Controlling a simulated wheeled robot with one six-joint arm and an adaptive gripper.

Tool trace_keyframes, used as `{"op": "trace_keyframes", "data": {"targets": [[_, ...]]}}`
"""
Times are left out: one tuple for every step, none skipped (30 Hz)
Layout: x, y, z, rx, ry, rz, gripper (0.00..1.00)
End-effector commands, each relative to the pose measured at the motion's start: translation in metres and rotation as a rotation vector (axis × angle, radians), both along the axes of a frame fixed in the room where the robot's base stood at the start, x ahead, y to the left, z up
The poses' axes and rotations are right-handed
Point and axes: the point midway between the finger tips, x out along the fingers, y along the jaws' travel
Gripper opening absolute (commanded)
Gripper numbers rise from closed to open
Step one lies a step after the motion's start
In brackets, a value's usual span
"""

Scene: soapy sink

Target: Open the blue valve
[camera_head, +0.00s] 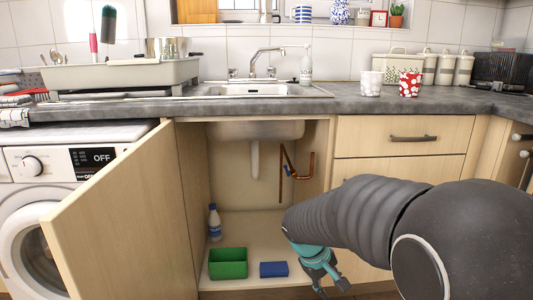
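The blue valve (287,172) is a small blue piece on the copper pipe (308,168) inside the open cupboard under the sink. Its handle is too small to make out clearly. My gripper (333,287), with teal parts, is low at the front right of the cupboard, below the valve and apart from it. Its fingers point down and are spread, with nothing seen between them. My arm comes in from the right and covers part of the cupboard's right side.
The cupboard door (118,215) stands open at the left, beside the washing machine (40,190). A green box (228,263), a blue block (273,269) and a bottle (214,223) are on the cupboard floor. A white drain pipe (255,160) hangs left of the valve.

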Motion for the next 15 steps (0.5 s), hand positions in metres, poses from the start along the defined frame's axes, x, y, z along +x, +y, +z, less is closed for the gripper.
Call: {"op": "trace_keyframes", "data": {"targets": [[-0.017, 0.0, 0.013, 0.042, -0.014, -0.031, 0.37], [-0.027, 0.001, 0.018, 0.07, -0.02, -0.05, 0.37], [-0.039, 0.003, 0.025, 0.105, -0.03, -0.075, 0.37], [-0.048, 0.004, 0.029, 0.13, -0.037, -0.093, 0.37], [-0.057, 0.005, 0.033, 0.155, -0.044, -0.111, 0.37], [-0.069, 0.006, 0.04, 0.188, -0.056, -0.134, 0.37], [-0.078, 0.007, 0.044, 0.212, -0.064, -0.151, 0.37], [-0.086, 0.008, 0.048, 0.236, -0.073, -0.169, 0.37], [-0.097, 0.01, 0.054, 0.266, -0.087, -0.19, 0.37], [-0.105, 0.011, 0.058, 0.289, -0.097, -0.206, 0.37], [-0.112, 0.012, 0.063, 0.31, -0.108, -0.221, 0.37], [-0.122, 0.013, 0.069, 0.338, -0.125, -0.24, 0.37], [-0.13, 0.014, 0.073, 0.358, -0.136, -0.255, 0.37], [-0.136, 0.015, 0.077, 0.378, -0.148, -0.269, 0.37], [-0.146, 0.015, 0.082, 0.401, -0.165, -0.285, 0.37]]}}
